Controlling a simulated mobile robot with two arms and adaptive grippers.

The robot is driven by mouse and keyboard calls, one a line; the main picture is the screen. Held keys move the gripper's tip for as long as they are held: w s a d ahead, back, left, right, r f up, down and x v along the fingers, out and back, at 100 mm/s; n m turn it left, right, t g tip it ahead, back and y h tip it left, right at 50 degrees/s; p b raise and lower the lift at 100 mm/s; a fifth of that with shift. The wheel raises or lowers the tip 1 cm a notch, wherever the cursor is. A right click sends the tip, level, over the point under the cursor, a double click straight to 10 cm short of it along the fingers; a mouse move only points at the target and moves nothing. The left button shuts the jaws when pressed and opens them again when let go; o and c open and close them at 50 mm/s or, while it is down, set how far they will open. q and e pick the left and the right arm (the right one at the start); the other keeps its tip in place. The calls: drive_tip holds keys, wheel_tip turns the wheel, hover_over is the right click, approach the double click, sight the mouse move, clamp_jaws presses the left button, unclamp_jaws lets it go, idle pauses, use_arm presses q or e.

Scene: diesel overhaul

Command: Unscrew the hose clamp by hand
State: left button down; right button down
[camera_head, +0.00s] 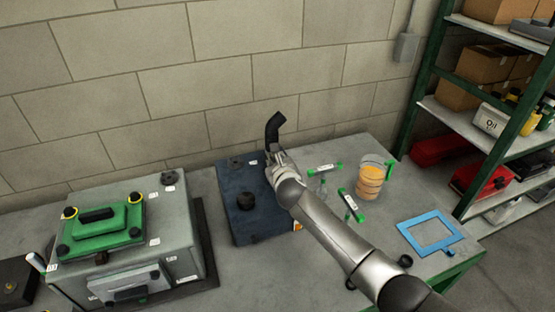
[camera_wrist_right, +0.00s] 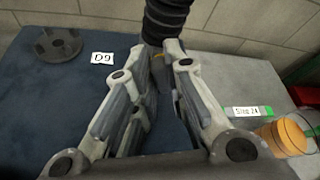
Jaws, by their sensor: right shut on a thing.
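A black ribbed hose (camera_head: 273,128) rises and bends at the back edge of a dark blue block (camera_head: 232,222); its lower end also shows in the right wrist view (camera_wrist_right: 166,18). My right gripper (camera_head: 276,160) is at the foot of the hose. Its fingers (camera_wrist_right: 160,62) are shut on a small grey part just below the ribbed hose, which I take for the hose clamp. The fingers hide most of the clamp. My left gripper is not in view.
A grey housing with a green cover (camera_head: 100,232) stands left. The wall is close behind.

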drive_tip(key=shift+s+a+f+n+t+h, duration=0.1)
drive_tip(key=shift+n+t+h, duration=0.1)
drive_tip(key=shift+n+h, duration=0.25)
drive_tip(key=shift+w+a+f+n+t+h, duration=0.1)
drive_tip(key=shift+n+t+h, duration=0.1)
drive_tip(key=shift+n, duration=0.4)
drive_tip(key=shift+s+a+f+n+t+h, duration=0.1)
drive_tip(key=shift+n+t+h, duration=0.1)
drive_tip(key=shift+n+h, duration=0.25)
drive_tip(key=shift+n, duration=0.3)
drive_tip(key=c, duration=1.5)
unclamp_jaws()
drive_tip(key=shift+o, duration=0.2)
drive_tip(key=m, duration=0.1)
drive_tip(key=m+y, duration=0.1)
drive_tip(key=m+g, duration=0.1)
drive_tip(key=shift+d+r+y, duration=0.25)
drive_tip(key=shift+d+y, duration=0.05)
drive_tip(key=shift+m+g+y, duration=0.3)
drive_tip(key=shift+m+y, duration=0.3)
drive_tip(key=shift+m, duration=0.2)
